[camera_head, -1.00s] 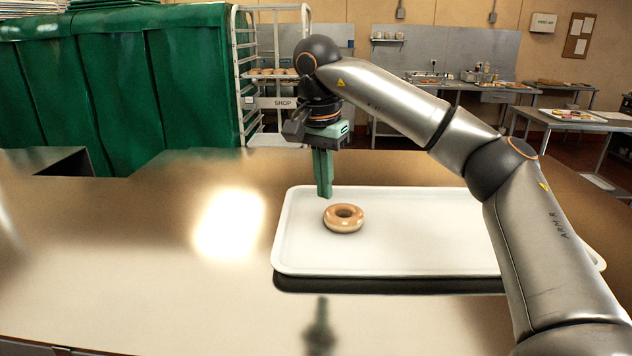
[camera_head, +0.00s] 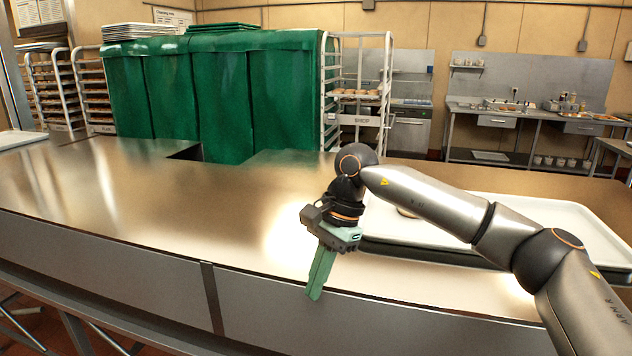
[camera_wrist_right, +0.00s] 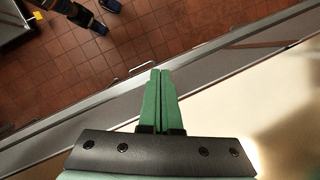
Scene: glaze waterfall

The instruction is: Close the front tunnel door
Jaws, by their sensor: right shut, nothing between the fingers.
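I cannot pick out a front tunnel door for certain. The long steel counter has a front face of grey panels (camera_head: 270,308) with a vertical seam left of my right gripper. My right gripper (camera_head: 315,296) is shut and empty, its green fingers pointing down near the counter's front edge. In the right wrist view the shut fingers (camera_wrist_right: 161,72) reach over this edge, with a small grey bar like a handle (camera_wrist_right: 140,69) beside their tips. I cannot tell if they touch it. My left gripper is not in view.
A white tray (camera_head: 560,222) lies on the counter behind my right arm, which mostly hides a glazed ring (camera_head: 405,212). Green curtains (camera_head: 225,95) and a wheeled rack (camera_head: 358,95) stand behind. The counter's left part is clear. Red tiled floor (camera_wrist_right: 60,75) lies below the edge.

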